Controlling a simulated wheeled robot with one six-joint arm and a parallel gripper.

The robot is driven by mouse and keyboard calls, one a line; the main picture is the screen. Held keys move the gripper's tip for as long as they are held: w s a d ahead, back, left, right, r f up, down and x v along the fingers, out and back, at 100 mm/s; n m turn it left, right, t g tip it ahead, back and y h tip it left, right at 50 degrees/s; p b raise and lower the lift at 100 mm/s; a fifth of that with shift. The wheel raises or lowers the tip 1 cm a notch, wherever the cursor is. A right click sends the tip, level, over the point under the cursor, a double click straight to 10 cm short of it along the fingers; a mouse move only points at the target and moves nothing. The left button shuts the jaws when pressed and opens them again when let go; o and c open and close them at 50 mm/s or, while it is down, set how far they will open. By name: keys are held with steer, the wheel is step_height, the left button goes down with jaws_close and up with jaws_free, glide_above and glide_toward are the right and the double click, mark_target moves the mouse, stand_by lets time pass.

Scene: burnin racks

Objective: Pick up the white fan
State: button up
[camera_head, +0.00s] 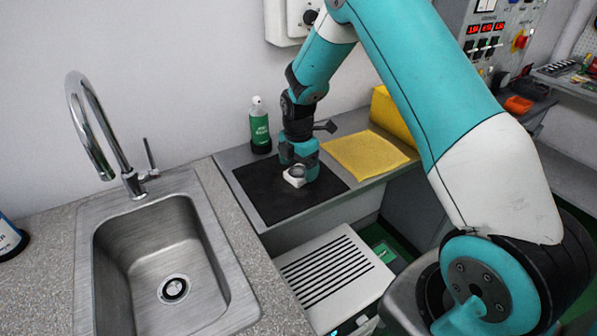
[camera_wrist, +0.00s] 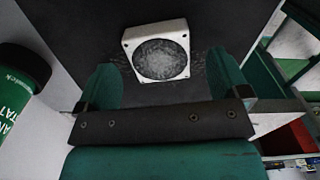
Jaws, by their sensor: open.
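The white fan (camera_head: 294,176) is a small square white frame with a round grey middle. It lies on the black mat (camera_head: 258,193) on the counter. In the wrist view the fan (camera_wrist: 158,51) sits between and just beyond my two fingers, with a gap at each side. My gripper (camera_head: 299,172) is above the mat, pointing down at the fan. In the wrist view my gripper (camera_wrist: 165,85) is open and empty. In the head view the gripper hides part of the fan.
A green and white bottle (camera_head: 260,127) stands behind the mat. A yellow cloth (camera_head: 366,154) lies to the right, with a yellow box (camera_head: 393,117) behind it. A steel sink (camera_head: 170,268) with a tall tap (camera_head: 90,130) is at left. A white slotted unit (camera_head: 335,277) stands below the counter.

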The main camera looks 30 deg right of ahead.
steer(key=shift+f, duration=1.1)
steer(key=c, duration=1)
